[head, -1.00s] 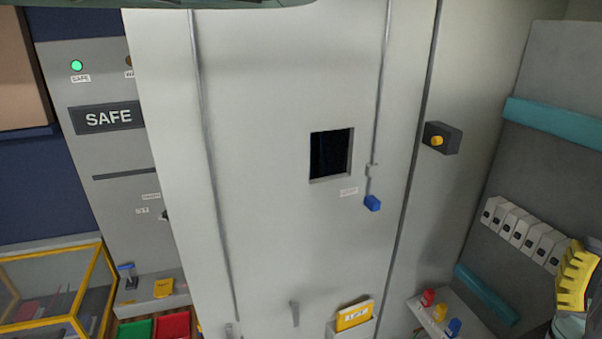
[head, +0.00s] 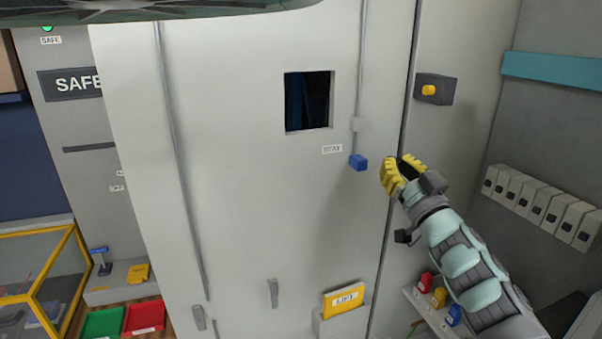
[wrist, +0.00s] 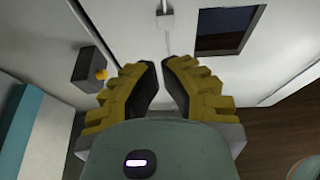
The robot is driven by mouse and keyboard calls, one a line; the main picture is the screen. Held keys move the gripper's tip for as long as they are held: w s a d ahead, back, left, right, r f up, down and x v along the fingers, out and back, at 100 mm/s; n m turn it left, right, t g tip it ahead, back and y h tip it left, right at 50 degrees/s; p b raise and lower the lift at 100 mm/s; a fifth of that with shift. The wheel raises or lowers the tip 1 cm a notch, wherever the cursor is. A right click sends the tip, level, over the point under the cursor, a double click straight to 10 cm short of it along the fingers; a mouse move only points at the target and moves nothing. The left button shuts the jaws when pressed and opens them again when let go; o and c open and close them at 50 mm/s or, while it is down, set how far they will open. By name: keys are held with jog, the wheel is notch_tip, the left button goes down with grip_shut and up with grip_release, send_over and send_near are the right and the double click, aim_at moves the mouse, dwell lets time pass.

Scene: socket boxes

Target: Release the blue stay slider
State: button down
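The blue stay slider (head: 358,162) is a small blue block at the lower end of a thin grey rod on the pale cabinet door, beside a small label. My gripper (head: 404,170) is just right of it in the head view, with yellow padded fingers. In the wrist view the two fingers of my gripper (wrist: 161,72) stand apart with nothing visible between them. The rod's grey bracket (wrist: 165,20) shows beyond the fingertips there. The blue block itself cannot be made out in the wrist view.
A dark square window (head: 308,100) is left of the rod. A grey box with a yellow knob (head: 434,90) is on the panel to the right. A yellow folder (head: 344,300) sits in a holder low on the door. Several white switch boxes (head: 540,205) line the right wall.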

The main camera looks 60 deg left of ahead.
aim_at(357, 137)
jog(key=shift+s+a+f, duration=0.1)
jog(key=shift+a+f, duration=0.1)
jog(key=shift+a, duration=0.35)
jog(key=shift+p+x, duration=3.2)
jog(key=shift+x, duration=1.75)
jog(key=shift+a+f, duration=0.15)
jog(key=shift+f, duration=0.05)
jog(key=shift+f+p, duration=0.95)
jog(key=shift+f, duration=1)
